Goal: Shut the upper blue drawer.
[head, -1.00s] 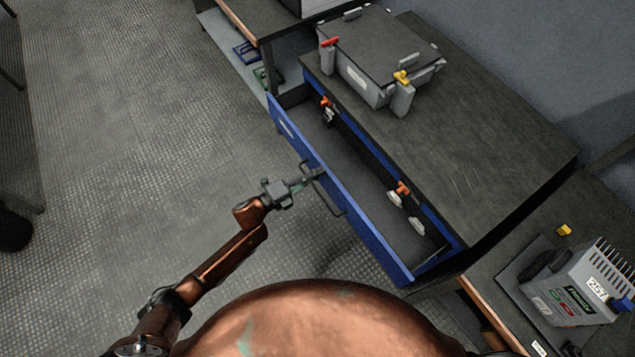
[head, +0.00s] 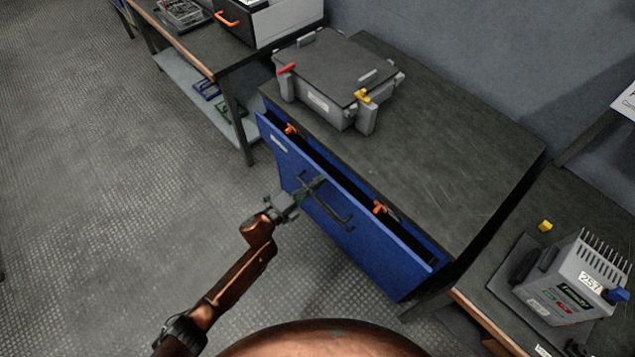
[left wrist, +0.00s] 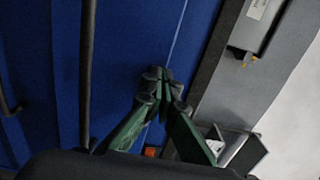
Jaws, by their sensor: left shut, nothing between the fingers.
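The upper blue drawer (head: 390,250) is open by a narrow gap below the dark worktop of its cabinet. Orange-topped parts (head: 380,207) show inside along the gap. A dark bar handle (head: 335,217) is on its front. My left gripper (head: 318,183) is shut and empty, its tips at the drawer front near the handle's upper left end; I cannot tell if they touch. In the left wrist view the green fingers (left wrist: 162,82) are together over the blue front (left wrist: 125,60), beside the handle bar (left wrist: 87,60). My right gripper is out of view.
A grey lidded case (head: 335,75) with red and yellow latches stands on the worktop (head: 450,150). A grey device (head: 570,285) and a small yellow block (head: 545,226) are on the right-hand bench. Another bench (head: 190,50) is at upper left. The floor (head: 100,200) left is clear.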

